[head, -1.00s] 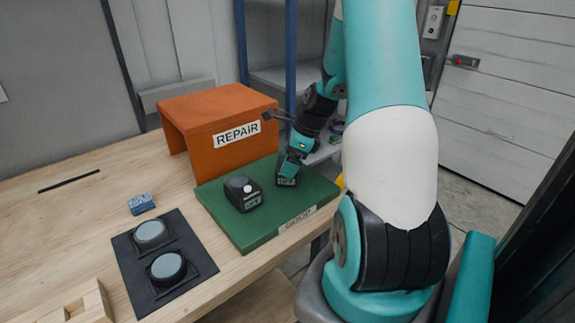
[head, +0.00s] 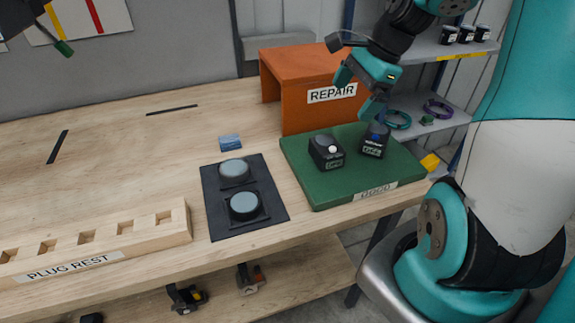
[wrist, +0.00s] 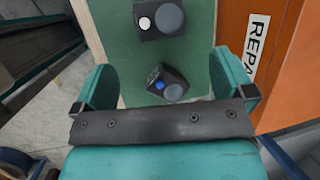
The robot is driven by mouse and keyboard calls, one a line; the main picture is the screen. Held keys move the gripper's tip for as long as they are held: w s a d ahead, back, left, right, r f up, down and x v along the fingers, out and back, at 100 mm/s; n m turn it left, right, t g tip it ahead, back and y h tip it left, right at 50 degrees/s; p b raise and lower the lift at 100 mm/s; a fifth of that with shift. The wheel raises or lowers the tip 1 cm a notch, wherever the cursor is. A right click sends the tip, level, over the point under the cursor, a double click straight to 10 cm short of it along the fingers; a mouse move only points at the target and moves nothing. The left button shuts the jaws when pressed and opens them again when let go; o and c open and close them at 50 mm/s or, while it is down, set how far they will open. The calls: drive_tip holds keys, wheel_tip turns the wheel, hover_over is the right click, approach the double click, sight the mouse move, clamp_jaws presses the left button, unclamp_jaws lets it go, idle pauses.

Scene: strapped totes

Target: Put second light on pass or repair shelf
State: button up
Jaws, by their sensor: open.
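Two dark box-shaped lights stand on the green GOOD board (head: 303,171). The one with a white button (head: 326,151) is at the left, and the one with a blue button (head: 374,140) is at the right. My gripper (head: 378,112) is just above the blue-button light. In the wrist view my gripper (wrist: 162,82) has its teal fingers wide apart, with the blue-button light (wrist: 168,84) between them and a gap on each side. The white-button light (wrist: 158,18) is farther up the wrist view. The orange REPAIR shelf (head: 296,106) stands behind the board.
A black pad with two round grey discs (head: 244,205) lies left of the board. A small blue block (head: 230,142) is behind the pad. The wooden PLUG REST (head: 95,242) is at the front left. The table's left middle is clear.

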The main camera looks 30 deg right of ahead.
drive_tip(key=s+a+r+n+g, duration=0.1)
drive_tip(key=a+n, duration=0.5)
drive_tip(key=a, duration=0.2)
drive_tip(key=s+a+r+n, duration=0.2)
drive_tip(key=a+n, duration=0.3)
drive_tip(key=a, duration=0.2)
drive_tip(key=s+a+r+n+g+y, duration=0.1)
drive_tip(key=s+a+n+g, duration=0.1)
drive_tip(key=s+a+n, duration=1)
drive_tip(key=n, duration=0.4)
drive_tip(key=shift+s+a, duration=0.15)
drive_tip(key=shift+a, duration=0.05)
